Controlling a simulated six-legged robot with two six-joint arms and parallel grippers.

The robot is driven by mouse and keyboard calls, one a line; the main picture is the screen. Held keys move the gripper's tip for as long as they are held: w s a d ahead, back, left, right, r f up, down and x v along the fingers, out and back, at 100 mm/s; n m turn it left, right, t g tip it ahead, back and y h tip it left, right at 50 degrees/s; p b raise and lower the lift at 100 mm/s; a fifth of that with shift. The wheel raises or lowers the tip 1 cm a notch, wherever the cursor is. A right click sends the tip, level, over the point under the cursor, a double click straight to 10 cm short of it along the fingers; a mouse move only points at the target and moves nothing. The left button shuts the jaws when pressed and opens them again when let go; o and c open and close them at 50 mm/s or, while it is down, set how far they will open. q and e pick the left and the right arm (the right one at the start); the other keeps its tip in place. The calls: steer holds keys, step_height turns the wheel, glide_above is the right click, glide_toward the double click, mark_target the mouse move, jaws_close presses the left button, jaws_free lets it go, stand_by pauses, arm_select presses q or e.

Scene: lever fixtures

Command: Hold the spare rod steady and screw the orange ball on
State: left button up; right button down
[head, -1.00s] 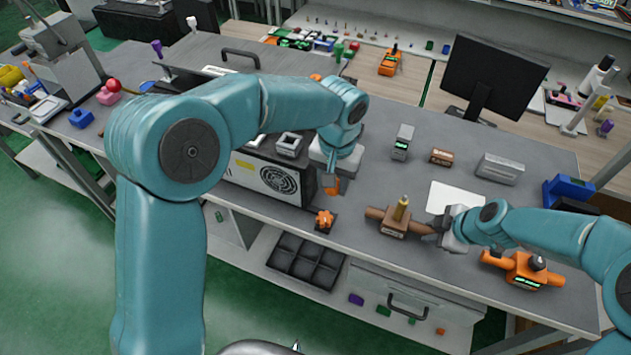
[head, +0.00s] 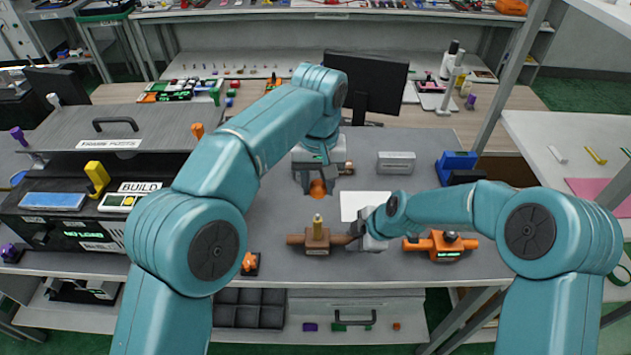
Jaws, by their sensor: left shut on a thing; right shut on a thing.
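The orange ball (head: 318,189) is in my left gripper (head: 317,180), which is shut on it and points down. In the picture it sits just above the spare rod (head: 318,221), with a gap between them. The rod is a short brass post standing upright in a brown block (head: 317,239) with a bar out to each side. My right gripper (head: 358,235) is shut at the right-hand bar of this block. The gripper hides the end of that bar.
An orange fixture with a dark knob (head: 440,246) stands right of my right gripper. An orange star knob (head: 250,263) is at the front left. A white sheet (head: 360,203) lies behind the block. A grey box (head: 396,162) and a blue holder (head: 457,165) stand further back.

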mark_target(318, 215)
arm_select(q)
steer(key=shift+f, duration=2.9)
steer(key=shift+f, duration=1.15)
steer(key=o, duration=1.1)
steer(key=shift+r, duration=0.1)
step_height(318, 215, up, 12)
steer(key=shift+f, duration=0.1)
